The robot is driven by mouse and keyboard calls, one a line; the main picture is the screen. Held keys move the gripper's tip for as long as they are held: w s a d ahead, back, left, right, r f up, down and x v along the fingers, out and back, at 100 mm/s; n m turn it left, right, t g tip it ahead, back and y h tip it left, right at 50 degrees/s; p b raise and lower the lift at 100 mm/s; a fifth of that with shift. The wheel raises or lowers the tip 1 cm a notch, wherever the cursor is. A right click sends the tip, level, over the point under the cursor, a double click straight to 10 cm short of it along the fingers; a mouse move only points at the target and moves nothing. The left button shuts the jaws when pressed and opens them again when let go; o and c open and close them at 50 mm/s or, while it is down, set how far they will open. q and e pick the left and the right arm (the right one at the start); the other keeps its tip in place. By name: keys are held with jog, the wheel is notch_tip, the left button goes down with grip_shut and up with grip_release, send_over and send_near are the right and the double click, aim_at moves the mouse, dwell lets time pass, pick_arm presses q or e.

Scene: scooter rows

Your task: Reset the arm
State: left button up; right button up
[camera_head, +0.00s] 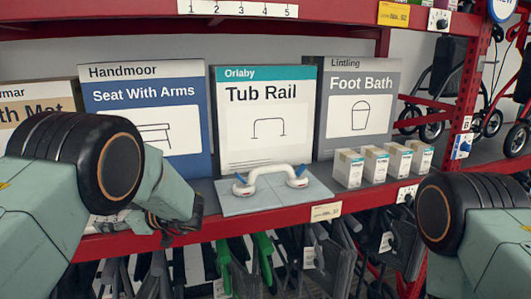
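My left arm comes in from the left, in front of the shelf. Its dark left gripper (172,226) hangs at the shelf's front edge, partly hidden by my arm link. The fingers are small and dark, so I cannot tell whether they are open or shut. I see nothing clearly held there. My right arm shows at the lower right, bent, with a large round joint. Its gripper is out of view.
A white tub rail (270,179) lies on a grey board (231,205) on the red shelf (250,226). Behind stand the Seat With Arms box (150,100), Tub Rail box (265,110) and Foot Bath box (357,105). Small white boxes (375,165) stand right. Dark items hang below.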

pick_arm(q)
jog(key=s+d+f+m+t+h+b, duration=0.1)
jog(key=s+d+f+m+h+b, duration=0.2)
jog(key=f, duration=0.6)
jog(key=s+d+f+m+t+h+b, duration=0.1)
jog(key=s+f+m+t+h, duration=0.25)
jog(key=f, duration=0.55)
jog(key=s+d+f+m+h+b, duration=0.25)
jog(key=s+f+m, duration=0.2)
jog(key=f, duration=0.45)
jog(key=s+d+f+m+g+h+b, duration=0.2)
jog(key=s+f, duration=0.4)
jog(key=s, duration=0.5)
jog(key=s+d+f+m+g+h+b, duration=0.1)
jog(key=s+d+f+g+b, duration=0.2)
jog(key=s, duration=0.8)
jog(key=s+d+f+m+g+h+b, duration=0.2)
jog(key=s+f+b, duration=0.4)
jog(key=s+f, duration=0.4)
jog(key=shift+s+d+f+m+g+h, duration=0.15)
jog(key=shift+s+d+m+g+h, duration=0.2)
jog(key=shift+s+g, duration=0.6)
jog(key=shift+s, duration=0.1)
